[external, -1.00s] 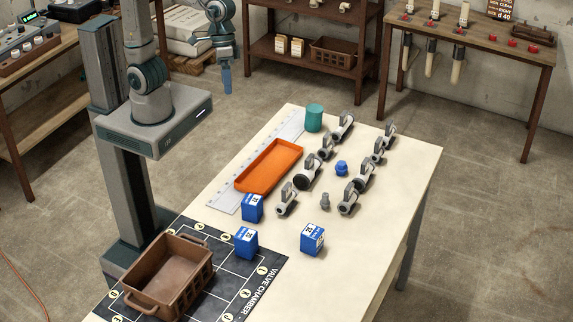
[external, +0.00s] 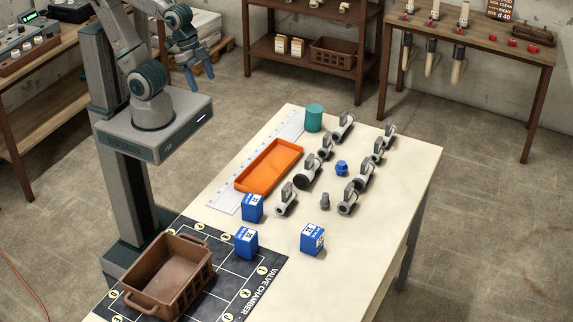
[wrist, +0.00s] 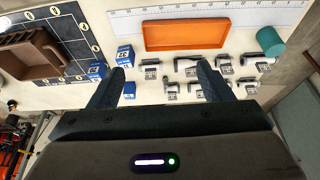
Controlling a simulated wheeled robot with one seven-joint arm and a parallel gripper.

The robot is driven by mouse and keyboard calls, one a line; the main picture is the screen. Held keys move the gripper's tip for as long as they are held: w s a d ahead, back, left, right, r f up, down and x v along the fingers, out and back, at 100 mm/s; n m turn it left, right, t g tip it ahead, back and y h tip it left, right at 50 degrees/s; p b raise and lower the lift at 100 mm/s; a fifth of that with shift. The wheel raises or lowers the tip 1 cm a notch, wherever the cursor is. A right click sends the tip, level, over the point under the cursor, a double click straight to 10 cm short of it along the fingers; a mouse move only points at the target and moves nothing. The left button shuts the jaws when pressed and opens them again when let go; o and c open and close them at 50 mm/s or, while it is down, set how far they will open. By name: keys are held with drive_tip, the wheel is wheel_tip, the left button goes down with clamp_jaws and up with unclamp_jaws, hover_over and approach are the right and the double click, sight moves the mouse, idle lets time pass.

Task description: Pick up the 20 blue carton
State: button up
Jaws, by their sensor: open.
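Three blue cartons with white labels stand on the table: one by the orange tray's near end (external: 252,208), one at the dark mat's edge (external: 246,243), and one further right (external: 312,240). Their numbers are too small to read surely, so I cannot tell which is the 20. The wrist view shows them left of centre: the tray-side carton (wrist: 125,55), the mat-edge carton (wrist: 97,69) and the third, partly hidden by a finger (wrist: 130,90). My gripper (external: 198,74) is open and empty, high up and beyond the table's far left side; its fingers also show in the wrist view (wrist: 160,72).
A brown basket (external: 205,283) stands on the dark mat (external: 262,275). An orange tray (external: 270,166), a teal cylinder (external: 314,117) and several grey valves (external: 349,197) occupy the table's far half. The table's near right part (external: 345,275) is clear.

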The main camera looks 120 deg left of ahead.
drive_tip(key=m+g+b, duration=0.4)
drive_tip(key=m+b, duration=0.7)
drive_tip(key=m, duration=0.6)
hover_over(246, 232)
wheel_tip(246, 232, down, 18)
drive_tip(key=shift+f, duration=0.3)
wheel_tip(246, 232, down, 8)
drive_tip(key=shift+r, duration=0.2)
drive_tip(key=shift+w+d+f+p, duration=0.1)
drive_tip(key=shift+d+f+p, duration=0.1)
drive_tip(key=shift+f, duration=0.7)
drive_tip(key=shift+d+f+p, duration=0.1)
drive_tip(key=shift+f+p, duration=0.1)
drive_tip(key=shift+f, duration=0.75)
drive_tip(key=shift+w+d+f+p, duration=0.1)
drive_tip(key=shift+f+p, duration=0.1)
drive_tip(key=shift+f, duration=0.7)
drive_tip(key=c, duration=1)
